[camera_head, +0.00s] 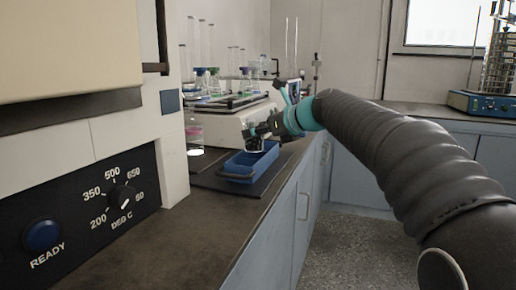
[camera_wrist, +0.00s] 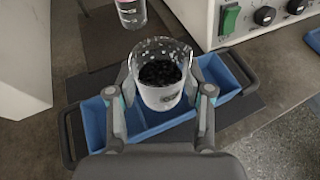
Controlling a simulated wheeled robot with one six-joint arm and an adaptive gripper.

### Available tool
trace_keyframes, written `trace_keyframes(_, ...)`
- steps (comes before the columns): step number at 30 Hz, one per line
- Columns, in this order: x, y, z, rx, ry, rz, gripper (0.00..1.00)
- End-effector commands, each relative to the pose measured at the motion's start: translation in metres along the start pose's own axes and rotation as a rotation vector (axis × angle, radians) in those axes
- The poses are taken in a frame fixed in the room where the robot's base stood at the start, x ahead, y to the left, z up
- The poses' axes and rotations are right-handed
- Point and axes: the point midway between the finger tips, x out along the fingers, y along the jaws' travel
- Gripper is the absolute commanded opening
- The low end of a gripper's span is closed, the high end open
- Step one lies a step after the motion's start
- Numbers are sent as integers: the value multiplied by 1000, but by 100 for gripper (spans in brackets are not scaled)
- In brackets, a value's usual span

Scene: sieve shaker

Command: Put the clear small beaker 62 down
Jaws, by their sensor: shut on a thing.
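My gripper (camera_wrist: 161,98) is shut on the clear small beaker (camera_wrist: 160,72), with one finger on each side of it. The beaker is upright, and dark granular material shows inside. In the wrist view the beaker appears over a blue tray (camera_wrist: 87,114) with compartments and dark end handles. I cannot tell how far above the tray its base is. In the head view my gripper (camera_head: 262,131) is over the blue tray (camera_head: 238,178) near the counter's front edge, and the beaker (camera_head: 255,146) is small and partly hidden by the fingers.
A furnace panel (camera_head: 85,210) is at the left. A sieve shaker (camera_head: 490,103) stands on the far-right counter. The near counter (camera_head: 185,235) is clear.

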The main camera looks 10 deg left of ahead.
Motion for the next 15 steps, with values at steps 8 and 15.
trace_keyframes(8, 12, 0, -30, 3, 1, 1, 0)
trace_keyframes(15, 14, 0, -36, 1, -1, 0, 0)
